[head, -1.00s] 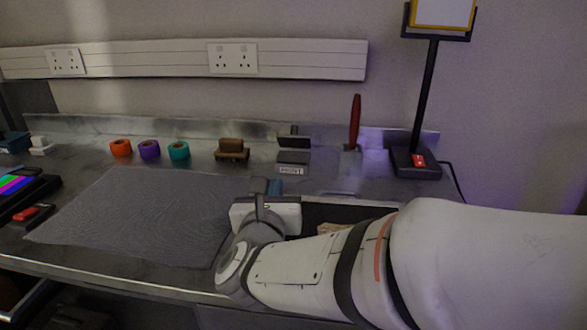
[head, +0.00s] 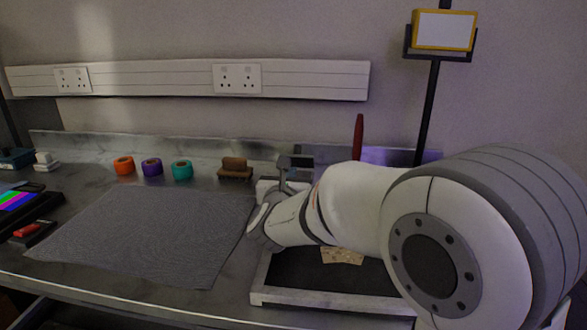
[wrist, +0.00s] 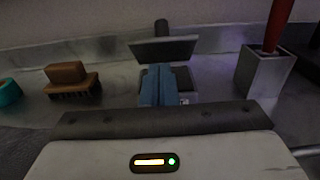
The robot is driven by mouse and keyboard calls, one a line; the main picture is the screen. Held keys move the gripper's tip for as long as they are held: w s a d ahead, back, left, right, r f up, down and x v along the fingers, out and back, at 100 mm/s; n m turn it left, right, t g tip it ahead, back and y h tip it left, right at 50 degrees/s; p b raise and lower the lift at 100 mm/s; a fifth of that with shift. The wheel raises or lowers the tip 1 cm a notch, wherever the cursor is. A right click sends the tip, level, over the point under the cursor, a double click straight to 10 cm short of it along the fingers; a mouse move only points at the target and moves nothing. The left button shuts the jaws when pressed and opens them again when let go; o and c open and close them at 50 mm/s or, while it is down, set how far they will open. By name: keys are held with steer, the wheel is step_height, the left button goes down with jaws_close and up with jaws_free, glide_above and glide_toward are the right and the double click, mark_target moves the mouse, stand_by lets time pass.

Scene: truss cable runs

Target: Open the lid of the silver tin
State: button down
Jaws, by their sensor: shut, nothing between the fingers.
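The silver tin (wrist: 182,82) stands at the back of the bench, straight ahead in the wrist view, with a small pale label on its front. Its lid (wrist: 163,48) is a dark grey plate with a round knob; it appears raised and tilted at the tin's back edge. The lid also shows in the head view (head: 296,161), where my arm and hand hide most of the tin. My gripper (wrist: 159,70) has its blue fingers shut and empty in front of the tin, overlapping it in the picture. I cannot tell whether they touch it.
A brown brush (wrist: 72,79) is left of the tin, then teal (head: 182,170), purple (head: 152,167) and orange (head: 124,166) tape rolls. A metal holder (wrist: 262,72) with a red-handled tool is to the right. A grey mat (head: 140,235) lies clear at left. A dark tray (head: 290,272) lies below my arm.

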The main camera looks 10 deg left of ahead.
mark_target(296, 161)
steer(key=shift+w, duration=1.85)
steer(key=shift+d+r, duration=0.1)
